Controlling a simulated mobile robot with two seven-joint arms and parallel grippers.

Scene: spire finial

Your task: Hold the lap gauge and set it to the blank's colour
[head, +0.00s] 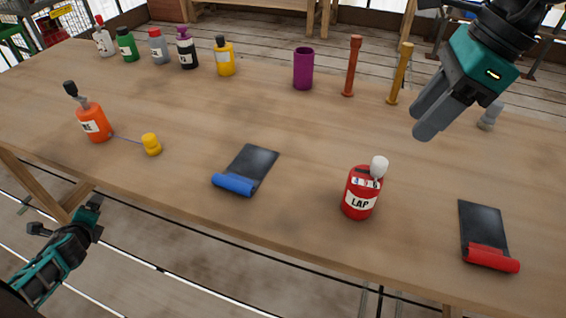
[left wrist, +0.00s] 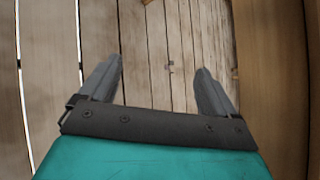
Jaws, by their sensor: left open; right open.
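The lap gauge (head: 361,192) is a red bottle-shaped body with a white LAP label, a small digit window and a white knob on top. It stands upright near the front edge of the table. My right gripper (head: 428,118) is above the table, up and right of the gauge, apart from it and empty; the sensed gap between its fingers is hard to see. My left gripper (head: 92,208) is low beyond the table's front edge. The left wrist view shows its fingers (left wrist: 160,85) apart with nothing between them. I cannot tell which thing is the blank.
A dark sheet with a blue roll (head: 234,184) lies left of the gauge; one with a red roll (head: 490,257) lies right. An orange bottle (head: 94,122) is corded to a yellow knob (head: 151,144). Several bottles, a purple cup (head: 303,69) and two posts (head: 352,66) stand behind.

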